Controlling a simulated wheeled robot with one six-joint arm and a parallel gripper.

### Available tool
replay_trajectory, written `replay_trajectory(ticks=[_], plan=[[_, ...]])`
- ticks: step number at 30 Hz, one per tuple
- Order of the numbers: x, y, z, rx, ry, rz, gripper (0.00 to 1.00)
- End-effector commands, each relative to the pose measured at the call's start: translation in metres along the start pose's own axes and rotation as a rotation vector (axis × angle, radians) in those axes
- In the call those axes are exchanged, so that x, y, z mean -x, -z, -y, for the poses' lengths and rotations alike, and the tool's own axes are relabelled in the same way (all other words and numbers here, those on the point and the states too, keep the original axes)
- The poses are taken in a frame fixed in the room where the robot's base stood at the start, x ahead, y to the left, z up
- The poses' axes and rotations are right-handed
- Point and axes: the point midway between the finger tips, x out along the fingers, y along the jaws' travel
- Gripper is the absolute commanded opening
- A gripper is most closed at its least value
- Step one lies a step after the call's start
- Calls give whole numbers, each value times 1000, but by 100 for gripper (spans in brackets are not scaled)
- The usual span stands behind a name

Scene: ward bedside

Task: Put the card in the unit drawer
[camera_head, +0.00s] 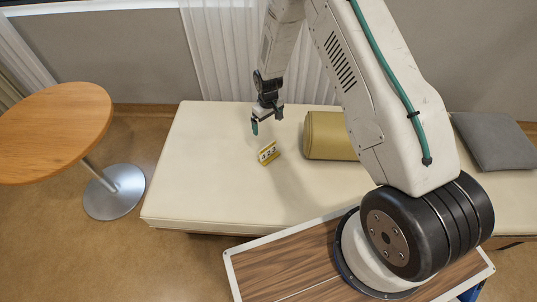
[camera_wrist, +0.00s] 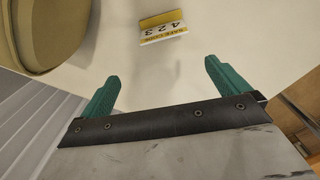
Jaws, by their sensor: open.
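The card (camera_head: 268,152) is a small yellow and white folded sign with the digits 423, standing on the cream bed or bench (camera_head: 215,190). It also shows in the wrist view (camera_wrist: 163,27), beyond the fingertips and near the top edge. My gripper (camera_head: 266,118) hangs above the bench, behind the card in the head view. Its green fingers (camera_wrist: 163,84) are apart with nothing between them. The card is not touched by the fingers. I cannot make out the unit drawer in either view.
An olive-yellow bolster (camera_head: 330,136) lies on the bench just right of the card. A grey cushion (camera_head: 494,140) is at the far right. A round wooden table (camera_head: 55,130) stands left of the bench. The bench's left part is clear.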

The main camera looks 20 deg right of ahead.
Motion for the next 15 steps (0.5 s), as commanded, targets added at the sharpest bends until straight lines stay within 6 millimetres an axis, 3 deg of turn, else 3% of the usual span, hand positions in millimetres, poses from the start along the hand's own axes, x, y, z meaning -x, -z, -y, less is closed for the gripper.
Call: replay_trajectory(ticks=[1, 3, 6, 15], plan=[[-30, -4, 2, 10, 3, 10, 100], [-58, -7, 4, 23, 4, 12, 100], [-84, -11, 6, 33, 4, 12, 100], [-119, -14, 8, 42, 5, 13, 100]])
